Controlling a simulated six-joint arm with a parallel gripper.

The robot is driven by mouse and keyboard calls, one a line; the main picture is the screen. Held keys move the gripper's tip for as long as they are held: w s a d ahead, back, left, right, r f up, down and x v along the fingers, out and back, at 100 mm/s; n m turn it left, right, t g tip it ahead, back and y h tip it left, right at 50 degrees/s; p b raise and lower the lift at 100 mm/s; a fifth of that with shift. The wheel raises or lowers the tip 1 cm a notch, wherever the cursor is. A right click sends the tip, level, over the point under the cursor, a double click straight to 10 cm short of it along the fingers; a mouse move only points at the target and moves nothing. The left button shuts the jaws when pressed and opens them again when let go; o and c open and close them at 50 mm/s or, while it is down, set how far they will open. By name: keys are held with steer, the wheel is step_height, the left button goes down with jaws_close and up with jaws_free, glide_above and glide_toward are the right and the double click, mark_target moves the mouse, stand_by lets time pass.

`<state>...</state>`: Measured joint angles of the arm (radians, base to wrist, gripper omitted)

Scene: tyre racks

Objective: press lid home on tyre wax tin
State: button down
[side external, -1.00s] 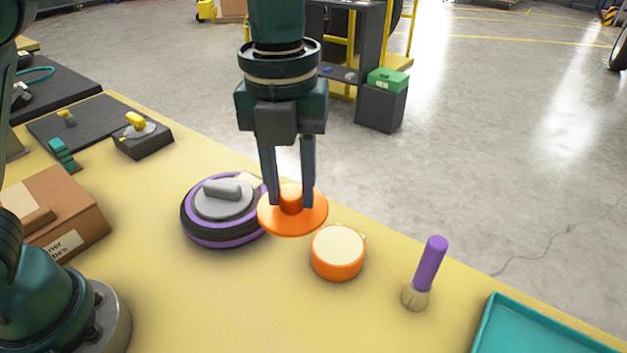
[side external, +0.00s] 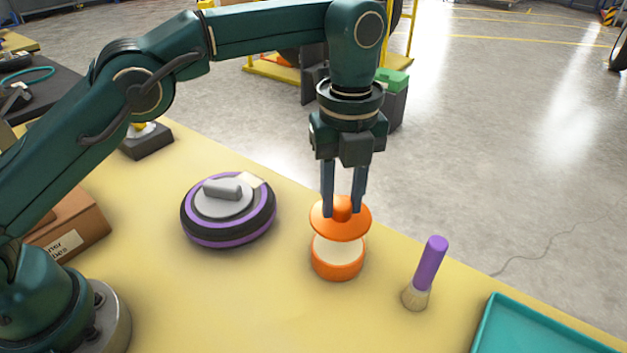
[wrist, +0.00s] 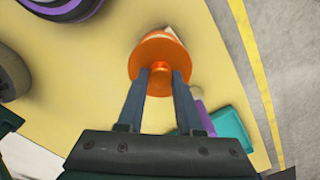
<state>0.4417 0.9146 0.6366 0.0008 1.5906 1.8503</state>
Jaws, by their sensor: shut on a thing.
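The orange lid (side external: 340,226) is a flat disc with a knob on top. My gripper (side external: 343,211) is shut on that knob and holds the lid nearly level. The tyre wax tin (side external: 338,266) is a round orange tin with cream wax inside, standing upright on the bench. The lid hangs just above the tin, with a small gap where the cream wax shows. The lid hides the rear part of the opening. In the wrist view the lid (wrist: 160,60) sits between the fingers (wrist: 161,76) and covers most of the tin.
A round purple and black thing with a grey handle (side external: 228,210) lies left of the tin. A purple-handled brush (side external: 428,270) stands to the right. A teal tray (side external: 540,330) lies at the right front. The bench (side external: 230,295) is clear in front of the tin.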

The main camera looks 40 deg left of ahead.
steer(key=shift+f, duration=2.6)
steer(key=shift+f, duration=0.15)
jaws_free()
stand_by(0.4)
steer(key=shift+r, duration=3.5)
jaws_close()
